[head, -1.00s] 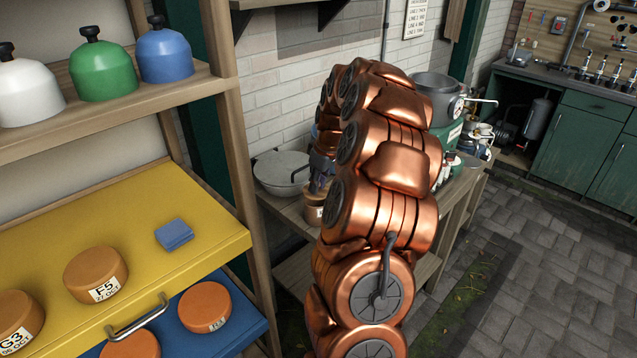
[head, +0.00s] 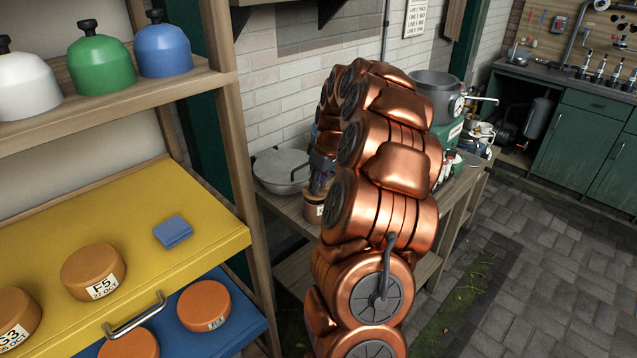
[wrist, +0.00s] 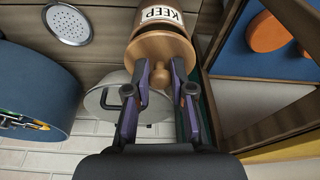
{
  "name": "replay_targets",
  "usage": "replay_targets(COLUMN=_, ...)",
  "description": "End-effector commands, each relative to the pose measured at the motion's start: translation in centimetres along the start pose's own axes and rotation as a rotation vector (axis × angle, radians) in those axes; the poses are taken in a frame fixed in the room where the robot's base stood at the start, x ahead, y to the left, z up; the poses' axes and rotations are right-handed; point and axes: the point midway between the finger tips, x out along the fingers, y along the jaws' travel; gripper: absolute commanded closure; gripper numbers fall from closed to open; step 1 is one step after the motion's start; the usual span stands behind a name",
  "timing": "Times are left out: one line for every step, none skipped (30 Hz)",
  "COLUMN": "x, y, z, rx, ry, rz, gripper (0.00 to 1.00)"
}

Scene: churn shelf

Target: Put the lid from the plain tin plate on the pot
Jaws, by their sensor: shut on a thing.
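The pot (wrist: 159,17) is a small tan container with a white label reading KEEP, upside down in the wrist view. It also shows in the head view (head: 314,215), partly hidden behind my arm. My gripper (wrist: 162,78) is shut on the lid's knob, with purple fingers on either side. In the head view my arm hides most of the gripper (head: 320,172). I cannot make out a plain tin plate.
A pale lidded pan (head: 281,170) stands on the bench left of the pot. A perforated metal disc (wrist: 69,25) and a blue rounded thing (wrist: 32,85) are near the pot. A wooden shelf post (head: 236,150) stands left, beside a yellow shelf (head: 205,222) with orange rounds.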

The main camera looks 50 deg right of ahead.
Motion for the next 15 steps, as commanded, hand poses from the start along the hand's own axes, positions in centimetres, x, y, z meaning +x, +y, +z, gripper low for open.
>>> replay_targets(x=0.15, y=0.0, z=0.03, rx=0.0, ry=0.0, rz=0.0, gripper=1.0)
replay_targets(x=0.22, y=-0.01, z=0.05, rx=0.0, ry=0.0, rz=0.0, gripper=1.0)
replay_targets(x=0.31, y=-0.01, z=0.07, rx=0.0, ry=0.0, rz=0.0, gripper=1.0)
replay_targets(x=0.37, y=0.0, z=0.08, rx=0.0, ry=0.0, rz=0.0, gripper=1.0)
replay_targets(x=0.43, y=0.0, z=0.1, rx=0.0, ry=0.0, rz=0.0, gripper=1.0)
replay_targets(x=0.51, y=0.0, z=0.12, rx=0.0, ry=0.0, rz=0.0, gripper=1.0)
replay_targets(x=0.56, y=-0.01, z=0.13, rx=0.0, ry=0.0, rz=0.0, gripper=1.0)
replay_targets(x=0.63, y=-0.01, z=0.14, rx=0.0, ry=0.0, rz=0.0, gripper=1.0)
replay_targets(x=0.7, y=0.0, z=0.16, rx=0.0, ry=0.0, rz=0.0, gripper=1.0)
replay_targets(x=0.77, y=0.0, z=0.18, rx=0.0, ry=0.0, rz=0.0, gripper=1.0)
replay_targets(x=0.82, y=0.0, z=0.19, rx=0.0, ry=0.0, rz=0.0, gripper=1.0)
replay_targets(x=0.9, y=-0.01, z=0.21, rx=0.0, ry=0.0, rz=0.0, gripper=1.0)
replay_targets(x=0.96, y=0.0, z=0.22, rx=0.0, ry=0.0, rz=0.0, gripper=1.0)
replay_targets(x=1.01, y=0.0, z=0.24, rx=0.0, ry=0.0, rz=0.0, gripper=1.0)
replay_targets(x=1.09, y=0.0, z=0.26, rx=0.0, ry=0.0, rz=0.0, gripper=1.0)
